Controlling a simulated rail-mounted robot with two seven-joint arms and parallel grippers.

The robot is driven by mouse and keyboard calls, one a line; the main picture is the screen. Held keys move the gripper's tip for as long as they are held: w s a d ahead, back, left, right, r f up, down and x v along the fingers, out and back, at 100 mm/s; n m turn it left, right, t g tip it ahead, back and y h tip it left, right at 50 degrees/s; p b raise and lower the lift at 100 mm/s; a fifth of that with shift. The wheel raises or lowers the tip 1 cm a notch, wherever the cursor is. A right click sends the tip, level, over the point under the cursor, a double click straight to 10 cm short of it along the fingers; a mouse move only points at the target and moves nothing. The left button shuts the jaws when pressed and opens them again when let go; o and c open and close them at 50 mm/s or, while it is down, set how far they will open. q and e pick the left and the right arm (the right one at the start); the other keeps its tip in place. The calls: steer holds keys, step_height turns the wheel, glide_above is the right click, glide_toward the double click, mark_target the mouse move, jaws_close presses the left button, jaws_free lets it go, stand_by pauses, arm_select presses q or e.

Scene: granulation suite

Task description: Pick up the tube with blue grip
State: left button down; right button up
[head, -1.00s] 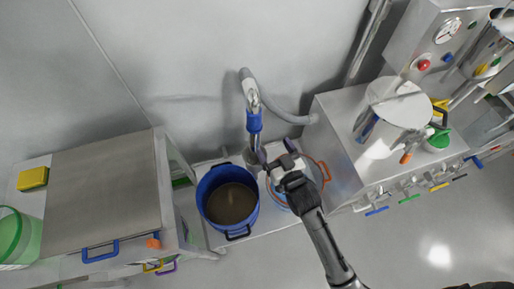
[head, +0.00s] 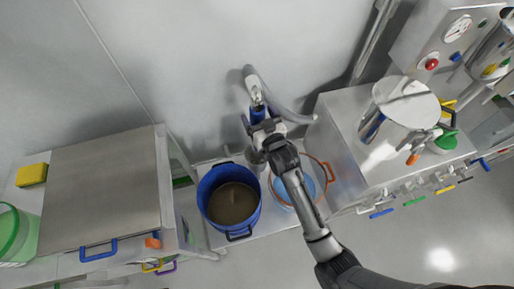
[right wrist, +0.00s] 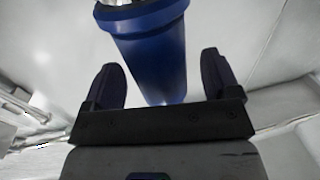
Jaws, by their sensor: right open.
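The tube with the blue grip (head: 257,114) hangs by the back wall, with a metal upper part and a grey hose curving off to the right. In the right wrist view the blue grip (right wrist: 152,55) comes down from the top, between the two dark fingers in the picture. My right gripper (head: 258,123) is at the lower part of the grip and hides some of it. In the wrist view its fingers (right wrist: 160,64) are apart, with a gap on each side of the grip. My left gripper is not in view.
A blue bucket (head: 208,188) with brown contents stands just left of my right arm. A container with an orange handle (head: 331,172) is partly hidden by the arm. A steel cabinet (head: 345,115) stands to the right, and a steel table (head: 105,185) to the left.

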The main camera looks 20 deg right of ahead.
steer(key=shift+w, duration=0.65)
steer(key=shift+r, duration=0.1)
jaws_close()
